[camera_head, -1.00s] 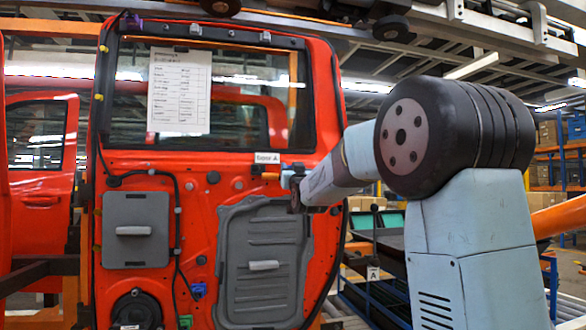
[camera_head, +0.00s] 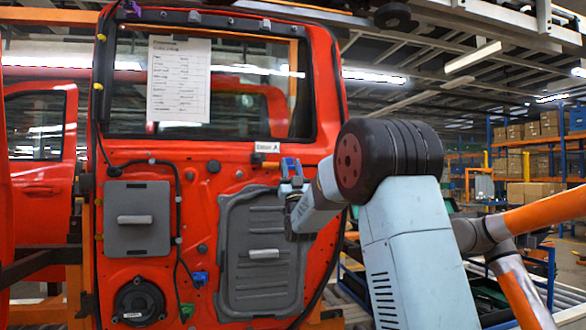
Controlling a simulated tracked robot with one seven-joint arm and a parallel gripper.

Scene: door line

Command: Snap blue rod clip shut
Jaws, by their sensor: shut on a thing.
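The red door (camera_head: 235,178) stands upright in front of me with its inner side showing. My gripper (camera_head: 291,180) is at the door's right part, below the window and just right of a short orange piece (camera_head: 270,164). A small blue part, seemingly the blue rod clip (camera_head: 290,166), shows at my fingertips. My gripper is shut on it, as far as this small view shows. My wrist hides part of the clip area, and I cannot tell whether the clip is open or closed on a rod.
A blue connector (camera_head: 199,280) and a green one (camera_head: 187,311) hang on a black cable at the door's lower middle. Grey panels (camera_head: 137,235) are on the door. An orange and grey jointed arm (camera_head: 500,240) is at the right. Shelves with boxes stand behind.

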